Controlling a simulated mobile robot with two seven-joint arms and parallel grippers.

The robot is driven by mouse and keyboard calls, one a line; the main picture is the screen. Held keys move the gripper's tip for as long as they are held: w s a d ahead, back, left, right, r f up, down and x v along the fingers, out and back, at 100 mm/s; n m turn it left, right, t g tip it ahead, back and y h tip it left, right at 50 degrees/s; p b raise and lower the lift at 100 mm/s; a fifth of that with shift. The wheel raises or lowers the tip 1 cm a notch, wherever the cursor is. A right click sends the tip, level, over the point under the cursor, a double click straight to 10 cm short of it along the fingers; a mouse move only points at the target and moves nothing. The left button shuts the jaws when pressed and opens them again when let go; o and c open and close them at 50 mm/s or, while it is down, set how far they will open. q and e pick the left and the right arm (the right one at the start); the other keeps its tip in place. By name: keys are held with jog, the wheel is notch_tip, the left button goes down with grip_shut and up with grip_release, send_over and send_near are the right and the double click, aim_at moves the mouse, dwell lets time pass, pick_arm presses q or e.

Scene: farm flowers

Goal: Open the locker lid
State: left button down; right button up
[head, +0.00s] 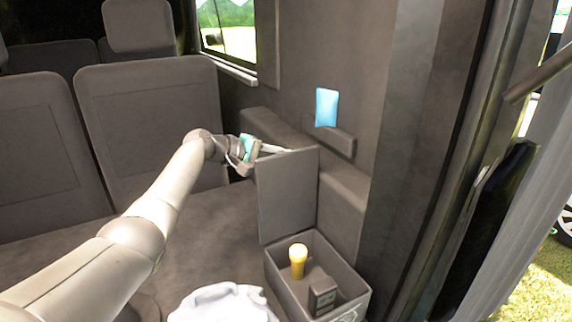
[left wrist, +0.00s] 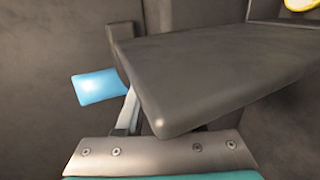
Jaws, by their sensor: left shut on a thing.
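The locker (head: 357,297) is a grey box at the lower middle of the head view, against the vehicle wall. Its lid (head: 287,195) stands raised, roughly upright, at the back edge of the box. My left gripper (head: 274,149) is at the lid's upper edge and is shut on it. In the left wrist view the lid (left wrist: 205,75) is a thick grey slab just beyond the metal of my left gripper (left wrist: 140,125). The exact contact of the fingers is partly hidden by the lid. My right gripper is in neither view.
A light blue rectangle (head: 327,107) is on the wall above a small ledge (head: 333,138). Grey seats (head: 150,120) stand at the back left. The door frame (head: 440,160) rises on the right.

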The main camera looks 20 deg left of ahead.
pick_arm(q)
jog(key=shift+w, duration=0.1)
dwell(0.4)
jog(key=c, duration=0.6)
grip_release()
jog(key=shift+o, duration=0.2)
jog(key=shift+a, duration=0.1)
jog(key=shift+s+a+r, duration=0.2)
jog(key=shift+s+a, duration=0.1)
jog(key=shift+s, duration=0.1)
jog(key=p+v, duration=0.2)
jog(key=v, duration=1.2)
jog(key=shift+r, duration=0.1)
